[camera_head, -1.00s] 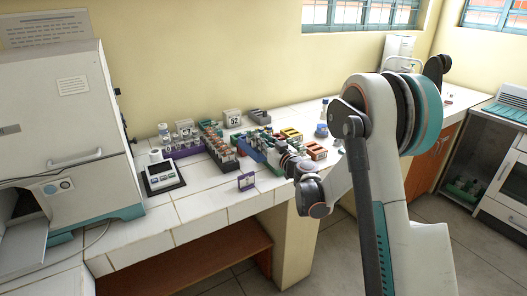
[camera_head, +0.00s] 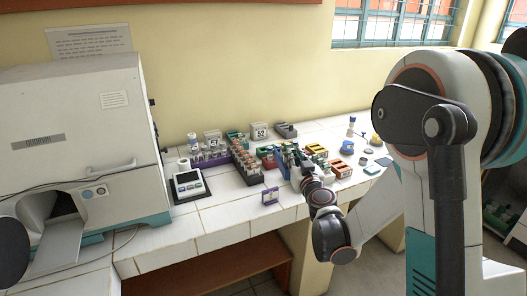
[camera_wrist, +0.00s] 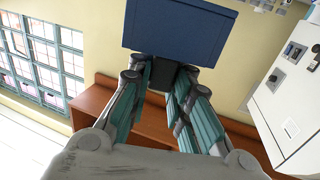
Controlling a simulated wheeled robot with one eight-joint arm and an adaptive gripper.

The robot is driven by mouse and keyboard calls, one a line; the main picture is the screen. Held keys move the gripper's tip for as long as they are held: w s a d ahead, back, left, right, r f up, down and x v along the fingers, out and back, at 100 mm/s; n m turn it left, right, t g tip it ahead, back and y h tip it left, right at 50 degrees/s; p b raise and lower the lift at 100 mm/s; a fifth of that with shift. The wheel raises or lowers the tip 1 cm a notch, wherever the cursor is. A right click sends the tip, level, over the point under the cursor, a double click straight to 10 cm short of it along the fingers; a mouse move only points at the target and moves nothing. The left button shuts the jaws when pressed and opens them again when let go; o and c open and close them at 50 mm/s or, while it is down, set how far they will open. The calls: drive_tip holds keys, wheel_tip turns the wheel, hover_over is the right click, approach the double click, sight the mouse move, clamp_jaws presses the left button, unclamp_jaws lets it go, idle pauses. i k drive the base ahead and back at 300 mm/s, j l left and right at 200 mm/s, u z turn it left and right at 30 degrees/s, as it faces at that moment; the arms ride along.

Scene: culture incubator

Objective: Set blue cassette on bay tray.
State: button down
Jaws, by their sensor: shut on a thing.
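A blue cassette (camera_wrist: 180,30) fills the top of the wrist view as a flat dark-blue block. My gripper (camera_wrist: 162,74) is shut on its lower edge, with the teal-padded fingers on either side. In the head view my gripper (camera_head: 301,172) is over the bench beside the racks; the held cassette cannot be told clearly from the coloured items there. A flat grey bay tray (camera_head: 62,248) sticks out of the open bay at the lower front of the white incubator (camera_head: 70,120), far left of my gripper. Its inner end is in shadow.
The tiled bench (camera_head: 225,215) has bare room along its front edge.

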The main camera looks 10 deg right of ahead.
sight(60, 242)
drive_tip(key=k+j+u, duration=0.15)
drive_tip(key=k+j, duration=0.45)
drive_tip(key=u, duration=1.2)
